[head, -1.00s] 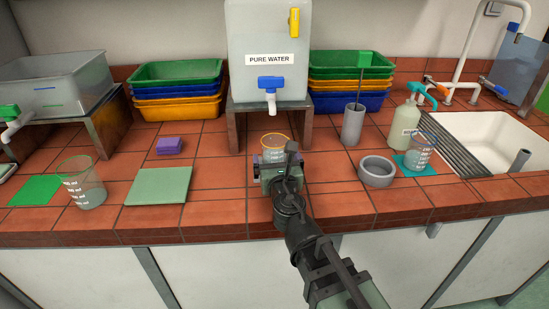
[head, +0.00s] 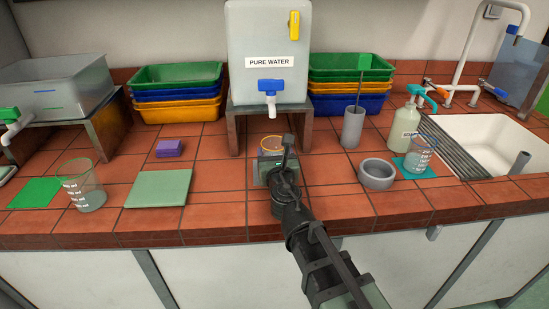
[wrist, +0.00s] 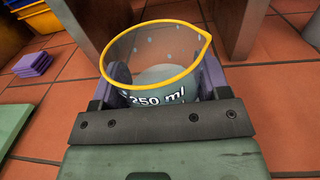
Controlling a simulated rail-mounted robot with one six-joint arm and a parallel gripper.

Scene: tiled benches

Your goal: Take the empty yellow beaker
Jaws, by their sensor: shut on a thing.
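The yellow-rimmed beaker (head: 272,143) stands in front of the pure water tank, mostly hidden behind my gripper in the head view. In the wrist view the clear beaker (wrist: 152,82) is upright, with its yellow rim, spout and "250 ml" mark showing. My gripper (wrist: 157,97) is shut on it, one purple finger on each side. My gripper also shows in the head view (head: 271,154). A pale area shows at the bottom of the beaker; I cannot tell whether it is liquid.
The pure water tank (head: 268,45) sits on a metal stand behind. A grey ring (head: 377,174) and a blue-marked beaker (head: 419,157) stand to the right. Another clear beaker (head: 85,188) and a pale green pad (head: 158,188) are left. Tiles beside my gripper are clear.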

